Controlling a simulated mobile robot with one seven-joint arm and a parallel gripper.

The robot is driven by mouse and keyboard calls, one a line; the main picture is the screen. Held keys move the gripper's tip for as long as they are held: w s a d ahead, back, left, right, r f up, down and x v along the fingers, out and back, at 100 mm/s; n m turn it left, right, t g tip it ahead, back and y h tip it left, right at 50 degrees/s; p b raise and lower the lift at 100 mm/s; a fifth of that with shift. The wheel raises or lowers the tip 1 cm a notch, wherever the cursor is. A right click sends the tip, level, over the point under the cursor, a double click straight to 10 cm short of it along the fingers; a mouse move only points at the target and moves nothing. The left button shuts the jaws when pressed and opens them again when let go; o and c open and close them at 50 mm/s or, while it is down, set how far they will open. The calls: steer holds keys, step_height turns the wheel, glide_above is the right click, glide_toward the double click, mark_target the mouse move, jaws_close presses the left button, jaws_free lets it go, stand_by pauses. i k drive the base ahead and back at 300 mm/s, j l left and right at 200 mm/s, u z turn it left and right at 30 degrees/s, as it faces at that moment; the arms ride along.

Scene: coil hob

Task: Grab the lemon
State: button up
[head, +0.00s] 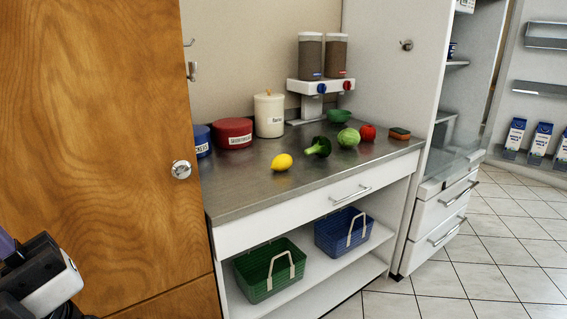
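A yellow lemon (282,162) lies on the steel counter (245,190), near its front edge and left of the broccoli (318,147). Nothing touches the lemon. Part of my arm (40,278) shows at the lower left corner, far left of the counter and lower in the picture. I cannot make out the fingertips there, so whether the gripper is open or shut does not show.
A cabbage (348,137), a red tomato or pepper (368,132) and a sponge (400,134) lie right of the broccoli. Canisters (233,133) and a dispenser (321,87) stand behind. Baskets (270,272) sit below. A wooden door (100,150) stands left.

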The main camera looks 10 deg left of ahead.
mark_target(281, 162)
steer(key=i+l+u, duration=0.25)
steer(key=i+l, duration=0.25)
steer(key=i+l+u, duration=0.15)
steer(key=l, duration=0.2)
steer(key=i+l+u, duration=0.3)
steer(key=i+l, duration=0.15)
steer(key=l, duration=0.25)
steer(key=i+l+u, duration=0.1)
steer(key=l, duration=0.3)
steer(key=i+l+u, duration=0.15)
steer(key=l, duration=0.2)
steer(key=i, duration=0.6)
